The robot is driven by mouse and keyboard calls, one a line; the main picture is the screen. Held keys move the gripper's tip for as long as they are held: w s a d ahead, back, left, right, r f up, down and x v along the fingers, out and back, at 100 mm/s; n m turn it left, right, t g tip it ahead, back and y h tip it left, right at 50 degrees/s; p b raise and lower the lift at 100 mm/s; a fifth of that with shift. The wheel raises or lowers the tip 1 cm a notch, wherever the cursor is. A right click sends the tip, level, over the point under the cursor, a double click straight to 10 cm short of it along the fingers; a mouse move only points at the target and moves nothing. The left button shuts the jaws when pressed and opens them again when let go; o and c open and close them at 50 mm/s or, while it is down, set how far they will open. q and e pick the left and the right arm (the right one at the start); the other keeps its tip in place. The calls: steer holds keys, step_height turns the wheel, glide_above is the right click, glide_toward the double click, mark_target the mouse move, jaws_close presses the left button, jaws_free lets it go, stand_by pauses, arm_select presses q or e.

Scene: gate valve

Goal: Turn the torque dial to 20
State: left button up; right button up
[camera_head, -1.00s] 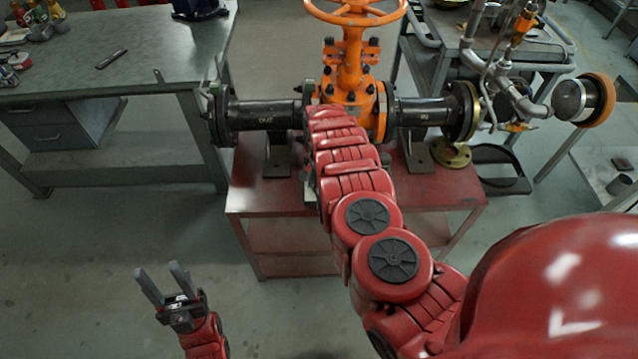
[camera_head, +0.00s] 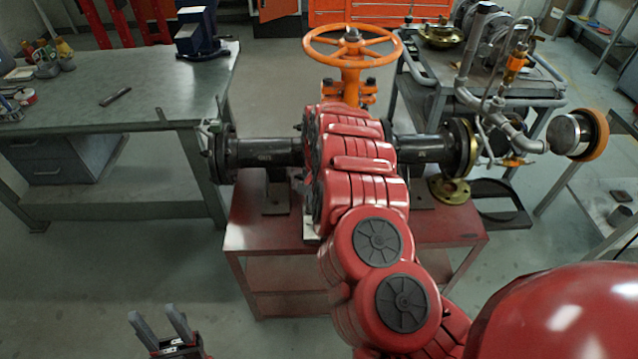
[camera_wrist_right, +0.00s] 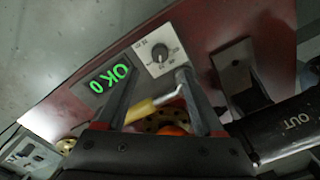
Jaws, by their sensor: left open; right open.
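The torque dial (camera_wrist_right: 159,53) is a dark knob on a white plate with printed marks, in the right wrist view. Its marks are too small to read. A display (camera_wrist_right: 108,79) beside it shows green characters, apparently "OK" and "0". My right gripper (camera_wrist_right: 156,75) is open, with its fingertips just short of the plate in the picture; contact cannot be told. The head view hides this gripper behind my right arm. My left gripper (camera_head: 155,314) is open and empty at the lower left of the head view, away from the valve.
An orange handwheel (camera_head: 352,47) tops the gate valve, with black flanged pipes (camera_head: 265,152) on a red stand (camera_head: 262,228). A yellow-handled piece (camera_wrist_right: 148,108) shows between my right fingers. A workbench (camera_head: 75,110) stands left and a trolley (camera_head: 480,98) right.

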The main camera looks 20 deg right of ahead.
step_height(320, 180, up, 8)
steer(key=p, duration=0.4)
steer(key=shift+f, duration=0.15)
